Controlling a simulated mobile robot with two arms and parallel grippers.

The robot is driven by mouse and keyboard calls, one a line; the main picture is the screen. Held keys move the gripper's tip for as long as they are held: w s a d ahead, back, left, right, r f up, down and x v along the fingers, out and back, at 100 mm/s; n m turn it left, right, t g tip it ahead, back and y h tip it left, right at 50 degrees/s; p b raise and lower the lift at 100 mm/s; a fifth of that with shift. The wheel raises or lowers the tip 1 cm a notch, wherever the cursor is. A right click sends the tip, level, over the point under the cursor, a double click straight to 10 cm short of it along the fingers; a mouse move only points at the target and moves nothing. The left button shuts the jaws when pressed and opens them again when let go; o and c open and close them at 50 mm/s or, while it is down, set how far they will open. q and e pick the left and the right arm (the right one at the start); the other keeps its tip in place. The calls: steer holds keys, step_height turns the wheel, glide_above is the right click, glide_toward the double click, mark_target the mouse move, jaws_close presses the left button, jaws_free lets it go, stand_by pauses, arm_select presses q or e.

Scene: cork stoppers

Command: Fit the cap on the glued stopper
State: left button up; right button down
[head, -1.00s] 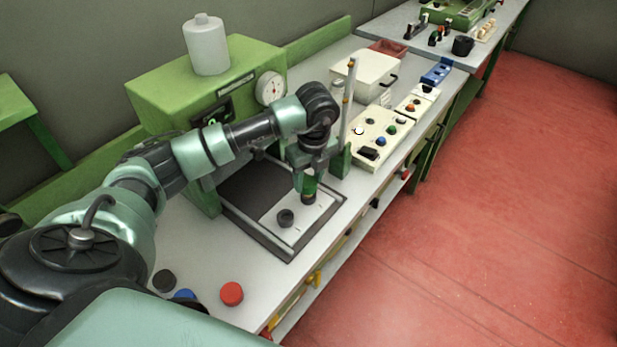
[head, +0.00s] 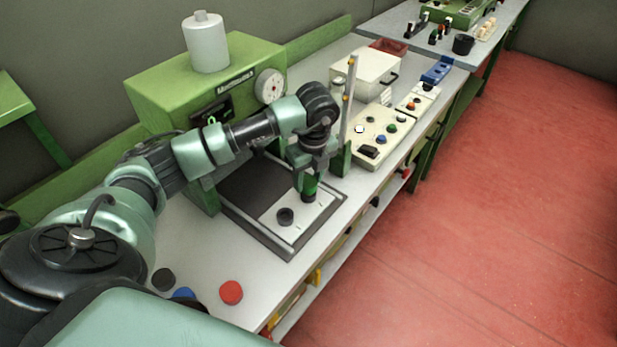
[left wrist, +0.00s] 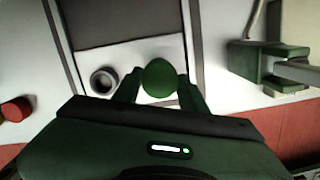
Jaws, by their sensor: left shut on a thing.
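My left gripper (head: 308,180) is shut on a green cap, over the white plate of the press bed. In the left wrist view the round green cap (left wrist: 158,77) sits between the two fingertips. A dark piece (head: 308,198) shows right below the green in the head view, near the plate; I cannot tell whether it is a stopper or a holder, nor whether the cap touches it. A dark round holder (head: 285,217) stands on the plate beside it; the left wrist view shows this holder (left wrist: 103,80) with a light middle. My right gripper is not in view.
A red cap (head: 231,292), a black cap (head: 164,280) and a blue cap (head: 184,293) lie at the bench's near end. The green press (head: 180,85) stands behind my arm. A thin post (head: 348,105) and a button panel (head: 385,133) stand to the right.

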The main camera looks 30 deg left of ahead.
mark_target(310, 184)
arm_select(q)
steer(key=shift+f, duration=0.2)
steer(key=o, duration=1.4)
steer(key=shift+c, duration=0.2)
steer(key=shift+r, duration=0.15)
steer(key=r, duration=0.2)
steer(key=r+b, duration=0.1)
steer(key=r, duration=0.1)
steer(key=r+b, duration=0.1)
steer(key=r, duration=0.1)
steer(key=shift+s+d+r, duration=0.1)
steer(key=shift+d, duration=0.25)
steer(key=shift+s+r, duration=0.1)
steer(key=shift+r, duration=0.55)
